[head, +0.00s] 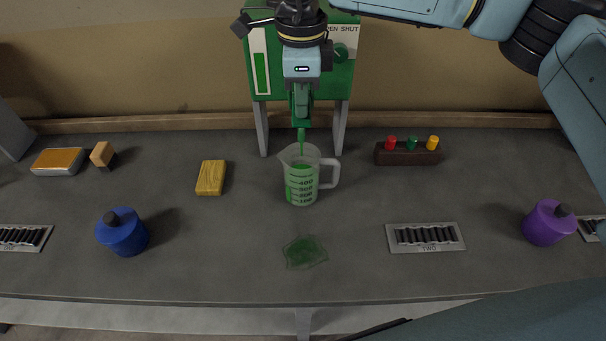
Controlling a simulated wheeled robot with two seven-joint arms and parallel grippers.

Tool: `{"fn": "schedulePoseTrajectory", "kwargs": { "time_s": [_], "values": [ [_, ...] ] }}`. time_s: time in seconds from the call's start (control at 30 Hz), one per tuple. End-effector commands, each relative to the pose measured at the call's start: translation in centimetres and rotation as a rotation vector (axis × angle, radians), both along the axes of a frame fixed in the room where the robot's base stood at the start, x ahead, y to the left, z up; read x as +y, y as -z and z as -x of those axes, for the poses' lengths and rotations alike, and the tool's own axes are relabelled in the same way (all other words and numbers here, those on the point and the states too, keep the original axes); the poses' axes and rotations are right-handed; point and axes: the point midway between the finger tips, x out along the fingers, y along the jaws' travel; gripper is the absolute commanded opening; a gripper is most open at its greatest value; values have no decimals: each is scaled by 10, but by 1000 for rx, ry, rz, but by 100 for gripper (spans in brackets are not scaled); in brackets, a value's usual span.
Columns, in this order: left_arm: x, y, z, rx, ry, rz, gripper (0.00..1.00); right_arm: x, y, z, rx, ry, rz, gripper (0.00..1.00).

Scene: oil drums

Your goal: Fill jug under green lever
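A green tank (262,92) on grey legs stands at the back middle, with a sight gauge and an "OPEN SHUT" label. A clear measuring jug (327,161) stands upright under its green tap (301,112), handle to the right. A green stream runs from the tap into the jug. Green liquid (300,190) fills much of the jug, around the printed marks; its exact level is hard to read. My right gripper (301,90) points down in front of the tank at the tap. It covers the lever, and its grip is unclear. My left gripper is out of view.
A yellow sponge (211,178) lies left of the jug. A green puddle-like patch (304,252) lies in front. Blue (123,233) and purple (547,223) containers stand at the sides. A dark block (406,155) holds coloured pegs. A drain grate (426,238) lies front right.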

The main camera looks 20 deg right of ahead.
Motion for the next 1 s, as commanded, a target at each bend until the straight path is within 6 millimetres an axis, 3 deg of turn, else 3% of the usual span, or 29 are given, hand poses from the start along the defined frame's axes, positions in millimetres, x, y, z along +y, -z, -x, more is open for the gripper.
{"fn": "schedulePoseTrajectory", "kwargs": {
  "time_s": [0.47, 1.0],
  "values": [
    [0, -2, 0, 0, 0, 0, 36, 0, -2, 0, 1, 0, 1, 0],
    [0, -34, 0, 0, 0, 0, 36, 0, -60, 0, -1, 1, 0, 0]
  ]
}}
